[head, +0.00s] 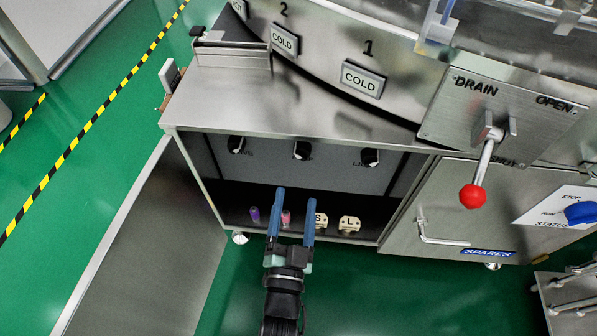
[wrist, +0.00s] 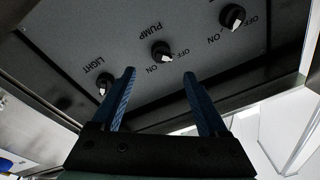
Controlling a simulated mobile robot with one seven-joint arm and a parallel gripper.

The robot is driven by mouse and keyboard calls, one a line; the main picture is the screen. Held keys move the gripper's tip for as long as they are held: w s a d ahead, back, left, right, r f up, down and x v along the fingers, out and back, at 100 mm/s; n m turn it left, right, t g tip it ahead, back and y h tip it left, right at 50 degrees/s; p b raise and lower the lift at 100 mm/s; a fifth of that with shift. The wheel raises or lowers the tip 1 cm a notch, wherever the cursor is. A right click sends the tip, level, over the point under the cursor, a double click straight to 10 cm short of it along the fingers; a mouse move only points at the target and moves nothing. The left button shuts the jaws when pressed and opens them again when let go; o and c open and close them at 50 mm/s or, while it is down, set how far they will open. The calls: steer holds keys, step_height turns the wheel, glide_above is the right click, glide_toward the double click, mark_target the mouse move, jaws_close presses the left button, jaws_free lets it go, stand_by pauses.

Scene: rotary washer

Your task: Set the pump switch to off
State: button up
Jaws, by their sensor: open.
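The pump switch (wrist: 162,52) is a black rotary knob with a white pointer, the middle one of three on a grey panel. In the wrist view it is labelled PUMP, with OFF and ON beside it. Its pointer faces the lower right, near these words; I cannot tell which one it marks. In the head view the pump switch (head: 302,150) is under the steel top, at the back of an open bay. My gripper (head: 294,191) is open and empty, fingers toward the panel. In the wrist view the gripper (wrist: 158,73) is apart from the knob, with its fingertips on either side below it.
The light knob (wrist: 104,83) and another knob (wrist: 232,16) flank the pump switch. The steel top (head: 320,108) overhangs the bay. Small purple and pink items and two cream blocks (head: 349,223) stand on the bay floor. A red-tipped drain lever (head: 473,196) is at right.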

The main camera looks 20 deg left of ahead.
steer(key=shift+p+v, duration=0.35)
steer(key=shift+v, duration=1.45)
